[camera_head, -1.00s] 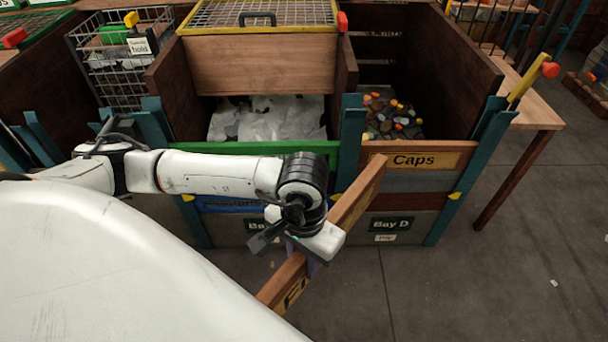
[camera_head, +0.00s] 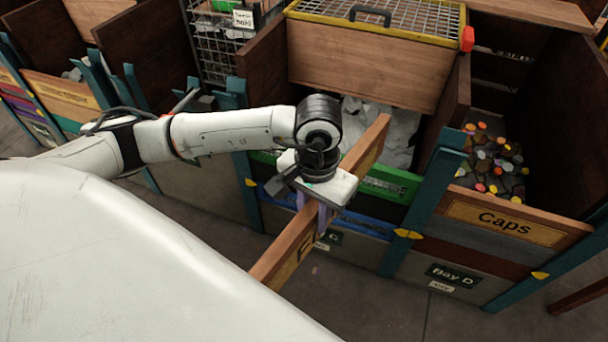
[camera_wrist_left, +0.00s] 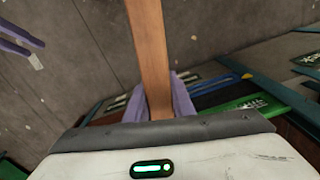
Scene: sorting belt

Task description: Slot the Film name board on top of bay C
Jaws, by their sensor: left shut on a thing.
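In the left wrist view the board (camera_wrist_left: 150,50) runs up between the fingers (camera_wrist_left: 160,100). Lilac bars at that view's left edge look like my right gripper's fingers, cut off.
Bay C holds white film (camera_head: 395,125) and has a green board (camera_head: 390,182) above a blue one at its front. Teal posts (camera_head: 425,190) flank it. The Caps board (camera_head: 505,221) sits on bay D, right. A mesh-topped wooden box (camera_head: 370,65) stands behind.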

